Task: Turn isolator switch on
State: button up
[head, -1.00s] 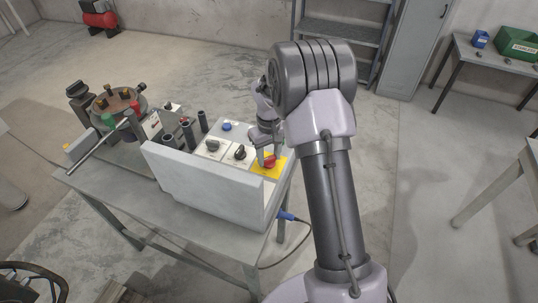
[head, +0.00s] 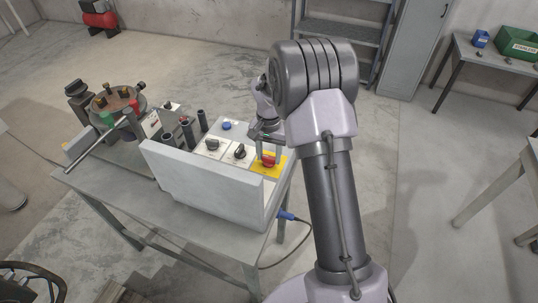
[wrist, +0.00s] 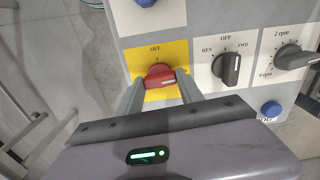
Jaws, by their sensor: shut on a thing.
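The isolator switch is a red knob (wrist: 160,76) on a yellow plate (wrist: 171,50) in the wrist view, with an OFF label above it. It also shows in the head view as a red knob (head: 268,161) on the yellow plate at the panel's right end. My gripper (wrist: 160,84) is shut on the red knob, one finger on each side. The knob's long side lies roughly across the picture in the wrist view. The lower part of the plate is hidden by my gripper.
Beside it are a black REV/OFF/FWD selector (wrist: 228,68), a grey rpm dial (wrist: 293,57) and a blue button (wrist: 271,109). In the head view, a raised grey panel (head: 205,183) stands in front of the controls. A blue plug (head: 287,215) and cable hang at the right.

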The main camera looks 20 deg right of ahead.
aim_at(269, 156)
jog(key=shift+m, duration=0.5)
jog(key=o, duration=1.4)
notch_tip(269, 156, up, 18)
jog(key=p, duration=0.5)
jog(key=shift+f, duration=0.25)
